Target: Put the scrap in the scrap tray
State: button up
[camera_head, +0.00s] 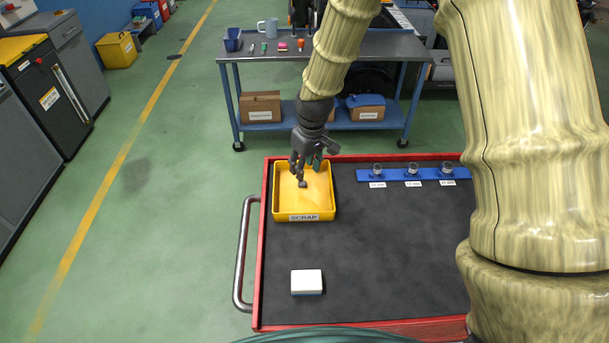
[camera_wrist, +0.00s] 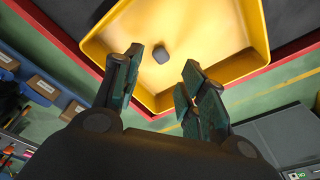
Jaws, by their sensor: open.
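The yellow scrap tray (camera_head: 320,203), labelled SCRAP, sits at the far left corner of the red cart's dark top. It also shows in the wrist view (camera_wrist: 215,35). A small dark grey piece, seemingly the scrap (camera_head: 302,184), shows against the tray floor, apart from my fingers. In the wrist view the dark piece (camera_wrist: 160,54) appears beyond and between the fingertips. I cannot tell whether it rests on the floor or is just above it. My gripper (camera_head: 306,170) is open and empty above the tray, pointing down; its spread fingers also show in the wrist view (camera_wrist: 162,66).
A blue rack (camera_head: 395,174) with three small metal fittings stands at the cart's back. A white-topped block (camera_head: 306,281) lies near the front left. The cart's middle (camera_head: 400,240) is clear. A metal handle (camera_head: 243,255) runs along its left side. A workbench (camera_head: 350,43) stands behind.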

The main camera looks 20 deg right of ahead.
jog(key=shift+s+d+r+b, duration=0.15)
jog(key=shift+r+b, duration=0.3)
jog(key=shift+r, duration=1.05)
jog(key=shift+s+r+b, duration=0.2)
jog(key=shift+r+b, duration=0.2)
jog(key=shift+r, duration=1.05)
